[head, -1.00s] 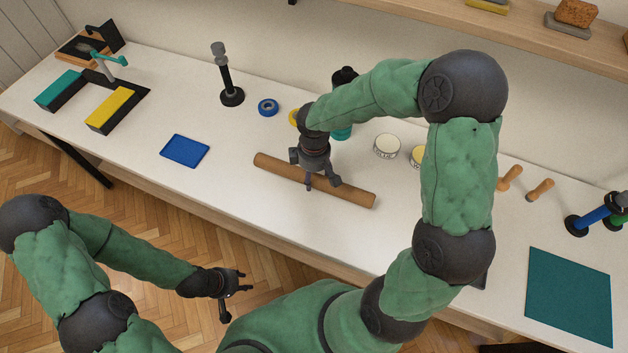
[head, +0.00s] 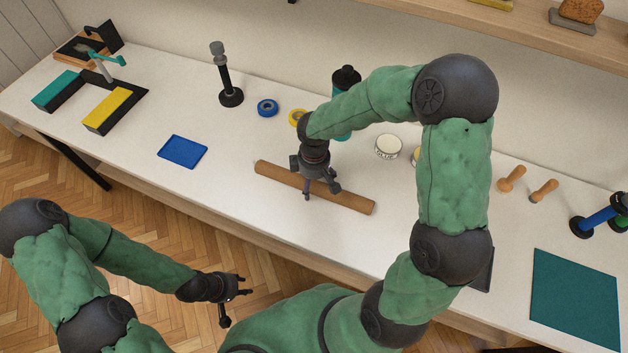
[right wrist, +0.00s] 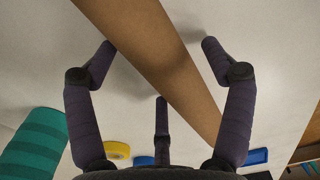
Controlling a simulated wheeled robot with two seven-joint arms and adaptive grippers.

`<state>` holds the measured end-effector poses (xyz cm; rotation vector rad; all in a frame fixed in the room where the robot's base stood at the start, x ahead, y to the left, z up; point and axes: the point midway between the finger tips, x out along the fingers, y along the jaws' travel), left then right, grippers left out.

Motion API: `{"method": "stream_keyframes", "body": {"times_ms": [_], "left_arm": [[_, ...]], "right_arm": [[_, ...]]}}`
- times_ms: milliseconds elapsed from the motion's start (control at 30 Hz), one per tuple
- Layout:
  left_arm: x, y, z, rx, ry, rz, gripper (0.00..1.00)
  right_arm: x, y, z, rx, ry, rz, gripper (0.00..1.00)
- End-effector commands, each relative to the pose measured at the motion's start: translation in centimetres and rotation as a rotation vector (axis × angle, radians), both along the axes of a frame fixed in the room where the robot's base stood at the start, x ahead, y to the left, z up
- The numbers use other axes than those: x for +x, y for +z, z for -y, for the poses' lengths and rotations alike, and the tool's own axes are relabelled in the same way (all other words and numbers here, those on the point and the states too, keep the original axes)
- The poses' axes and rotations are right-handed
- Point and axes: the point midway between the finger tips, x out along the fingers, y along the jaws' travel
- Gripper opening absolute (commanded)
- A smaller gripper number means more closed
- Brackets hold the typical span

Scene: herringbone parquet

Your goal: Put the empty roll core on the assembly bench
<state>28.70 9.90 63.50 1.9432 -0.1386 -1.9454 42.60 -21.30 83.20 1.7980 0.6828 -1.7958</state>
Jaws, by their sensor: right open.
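The empty roll core, a long brown cardboard tube (head: 347,200), lies aslant near the front edge of the white assembly bench (head: 215,195). My right gripper (head: 320,192) is above the tube's middle with its fingers spread. In the right wrist view the tube (right wrist: 150,45) runs diagonally between the open fingers of the right gripper (right wrist: 158,48), with visible gaps beside it. The fingers hide a small part of the tube in the head view. My left gripper (head: 236,306) is open and empty, low in front of the bench.
Blue (head: 267,107) and yellow (head: 297,118) tape rolls, a dark bottle (head: 346,78), a white tin (head: 388,146) and a black stand (head: 229,85) are behind the tube. A blue mat (head: 183,151) lies left. Wooden-handled tools (head: 511,179) and a green mat (head: 575,298) are right.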

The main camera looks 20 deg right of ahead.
Motion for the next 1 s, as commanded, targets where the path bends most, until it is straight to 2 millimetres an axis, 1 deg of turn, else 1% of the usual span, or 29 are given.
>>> {"method": "stream_keyframes", "body": {"times_ms": [133,267,500,700,833,1000], "left_arm": [[0.0,0.3,0.0,0.0,0.0,0.0,0.37],[0.0,1.0,0.0,0.0,0.0,0.0,0.37],[0.0,3.0,0.0,0.0,0.0,0.0,0.37],[0.0,4.2,0.0,0.0,0.0,0.0,0.37],[0.0,4.6,0.0,0.0,0.0,0.0,0.37],[0.0,4.8,0.0,0.0,0.0,0.0,0.37]], "right_arm": [[0.0,0.4,0.0,0.0,0.0,0.0,0.82],[0.1,2.1,0.0,0.0,-0.001,0.003,0.82],[0.1,7.0,0.0,0.0,0.0,0.004,0.82],[0.0,10.4,0.0,0.0,0.001,0.003,0.82],[0.0,11.7,0.0,0.0,0.0,0.0,0.82],[0.0,12.3,0.0,0.0,0.0,0.0,0.82]]}}
